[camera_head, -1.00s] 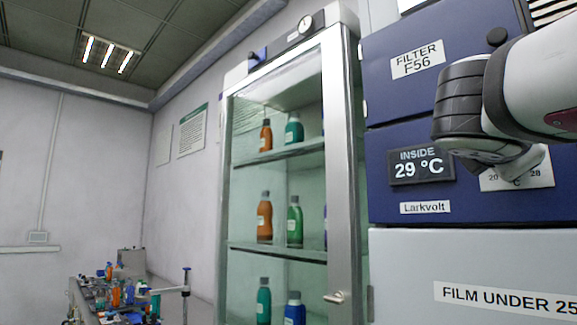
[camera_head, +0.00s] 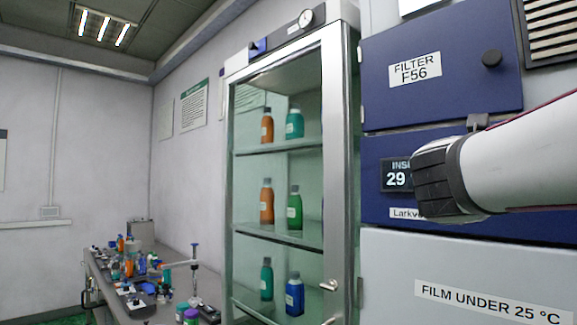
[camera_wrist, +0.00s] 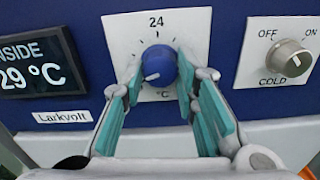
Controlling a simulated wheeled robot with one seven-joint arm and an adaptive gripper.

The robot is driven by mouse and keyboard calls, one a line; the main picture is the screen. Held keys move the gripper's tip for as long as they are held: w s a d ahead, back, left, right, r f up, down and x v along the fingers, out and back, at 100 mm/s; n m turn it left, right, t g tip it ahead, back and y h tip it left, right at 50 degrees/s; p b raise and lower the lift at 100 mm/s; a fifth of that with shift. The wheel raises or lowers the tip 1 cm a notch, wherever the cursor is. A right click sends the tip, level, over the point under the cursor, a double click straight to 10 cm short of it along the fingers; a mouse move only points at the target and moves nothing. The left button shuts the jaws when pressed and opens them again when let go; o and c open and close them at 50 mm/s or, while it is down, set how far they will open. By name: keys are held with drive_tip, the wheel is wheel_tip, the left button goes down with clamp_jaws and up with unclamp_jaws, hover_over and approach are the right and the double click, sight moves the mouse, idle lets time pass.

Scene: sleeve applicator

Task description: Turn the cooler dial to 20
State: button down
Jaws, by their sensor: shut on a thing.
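The blue cooler dial (camera_wrist: 159,63) sits on a white scale plate (camera_wrist: 118,28) in the wrist view. "24" shows at the top of the plate and "°C" below; the lower side numbers are hidden behind my fingers. The dial's white mark points to the lower left. My gripper (camera_wrist: 160,75) is shut on the dial, with one teal-padded finger at each side. In the head view my arm hides the dial and gripper. The display (camera_wrist: 38,68) reads 29 °C; it is partly covered in the head view (camera_head: 396,176).
A silver COLD switch knob (camera_wrist: 289,58) with OFF and ON marks is right of the dial. A filter door (camera_head: 440,65) with a black knob is above. A glass cabinet (camera_head: 342,150) with bottles stands left, and a cluttered bench (camera_head: 140,305) is farther left.

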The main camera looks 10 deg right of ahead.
drive_tip(key=n+p, duration=0.4)
drive_tip(key=shift+s+d+n, duration=0.1)
drive_tip(key=shift+n, duration=0.3)
drive_tip(key=shift+f, duration=0.1)
drive_tip(key=c, duration=1.2)
unclamp_jaws()
drive_tip(key=shift+c, duration=0.2)
drive_tip(key=v, duration=1.2)
